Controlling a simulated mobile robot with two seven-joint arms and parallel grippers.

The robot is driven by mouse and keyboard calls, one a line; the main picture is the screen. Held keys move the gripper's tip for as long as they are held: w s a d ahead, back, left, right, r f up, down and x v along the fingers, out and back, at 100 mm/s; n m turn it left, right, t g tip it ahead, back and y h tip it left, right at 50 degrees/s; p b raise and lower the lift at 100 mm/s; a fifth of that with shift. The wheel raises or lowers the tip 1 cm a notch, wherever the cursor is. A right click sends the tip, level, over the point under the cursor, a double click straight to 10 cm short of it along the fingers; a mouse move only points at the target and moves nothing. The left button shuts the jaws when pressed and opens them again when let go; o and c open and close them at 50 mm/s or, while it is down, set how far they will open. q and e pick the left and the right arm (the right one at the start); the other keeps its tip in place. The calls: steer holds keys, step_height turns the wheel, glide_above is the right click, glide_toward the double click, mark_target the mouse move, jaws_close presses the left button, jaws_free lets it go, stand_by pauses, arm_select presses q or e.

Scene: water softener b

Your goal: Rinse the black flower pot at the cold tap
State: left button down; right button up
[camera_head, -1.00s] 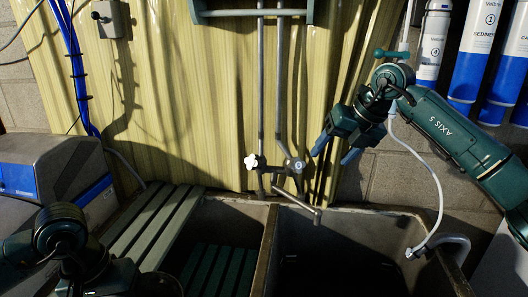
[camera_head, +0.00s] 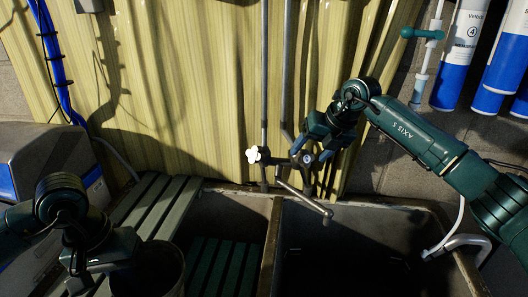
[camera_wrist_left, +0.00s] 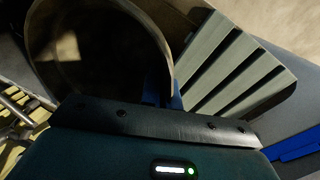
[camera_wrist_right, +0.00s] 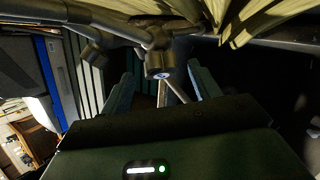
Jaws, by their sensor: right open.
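The black flower pot (camera_head: 160,272) is at the lower left of the head view, beside the slatted board. Its rim and dark inside fill the upper left of the left wrist view (camera_wrist_left: 95,50). My left gripper (camera_wrist_left: 164,92) has its blue fingers close together at the pot's rim, shut on its wall. The tap has a white handle (camera_head: 257,155) on the left and a knob with a blue-marked cap (camera_wrist_right: 162,72) on the right. My right gripper (camera_head: 314,150) is open, its fingers either side of that knob. The spout (camera_head: 305,200) points over the right basin; no water is visible.
A double sink has a left basin (camera_head: 220,215) and a dark right basin (camera_head: 350,225), split by a divider (camera_head: 270,245). A slatted board (camera_head: 150,215) lies at the left. A curved white hose (camera_head: 460,240) hangs at the right rim. Blue-and-white filter cartridges (camera_head: 462,50) hang at upper right.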

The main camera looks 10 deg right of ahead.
steer(key=shift+x, duration=1.4)
steer(key=shift+c, duration=0.2)
